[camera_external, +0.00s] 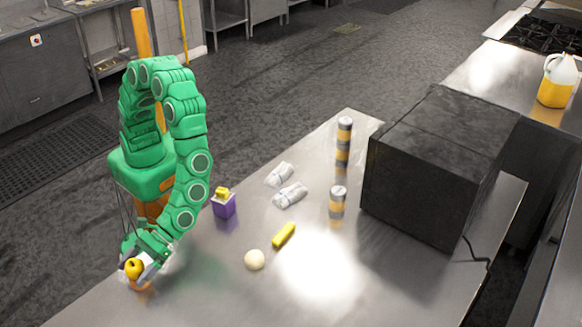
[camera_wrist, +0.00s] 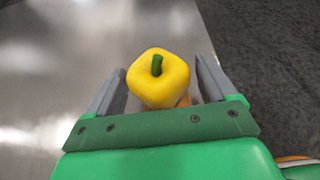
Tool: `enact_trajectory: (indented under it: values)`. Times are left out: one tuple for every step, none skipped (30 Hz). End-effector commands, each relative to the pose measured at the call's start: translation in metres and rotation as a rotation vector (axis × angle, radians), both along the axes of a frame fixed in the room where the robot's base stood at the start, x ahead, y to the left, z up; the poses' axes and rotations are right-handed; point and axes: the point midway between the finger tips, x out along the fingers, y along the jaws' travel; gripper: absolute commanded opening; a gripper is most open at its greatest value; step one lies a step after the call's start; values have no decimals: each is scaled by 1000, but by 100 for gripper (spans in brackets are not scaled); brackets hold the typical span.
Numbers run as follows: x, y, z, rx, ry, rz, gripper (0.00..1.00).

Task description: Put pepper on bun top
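A yellow pepper (camera_wrist: 172,84) with a green stem sits between the two fingers of my gripper (camera_wrist: 160,78). Narrow gaps show beside it in the wrist view, so the fingers look open around it. The pepper also shows in the external view (camera_external: 134,268), at the near left end of the metal table. A small orange-brown thing (camera_wrist: 184,101) peeks out under the pepper; it may be the bun top, but it is mostly hidden. In the external view my gripper (camera_external: 141,262) points down over the table, with the brownish thing (camera_external: 141,286) below the pepper.
On the table (camera_external: 205,285) are a purple box (camera_external: 224,207), a yellow stick (camera_external: 284,235), a pale ball (camera_external: 254,260), white wrapped items (camera_external: 290,195), two banded cylinders (camera_external: 337,203) and a large black box (camera_external: 430,165).

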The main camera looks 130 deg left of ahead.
Motion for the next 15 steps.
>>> enact_trajectory:
  values:
    - [0, 0, 0, 0, 0, 0, 84]
    - [0, 0, 0, 0, 0, 0, 84]
    - [0, 0, 0, 0, 0, 0, 84]
    - [0, 0, 0, 0, 0, 0, 84]
    - [0, 0, 0, 0, 0, 0, 84]
    - [0, 0, 0, 0, 0, 0, 84]
    - [0, 0, 0, 0, 0, 0, 84]
    - [0, 0, 0, 0, 0, 0, 84]
    - [0, 0, 1, 0, 0, 1, 84]
    - [0, 0, 2, 0, 0, 1, 84]
    - [0, 0, 3, 0, 1, 1, 84]
    - [1, 3, 4, 0, 1, 3, 84]
    - [1, 6, 6, 0, 1, 3, 84]
    - [1, 9, 7, 0, 1, 4, 84]
    - [1, 15, 9, -1, 1, 4, 84]
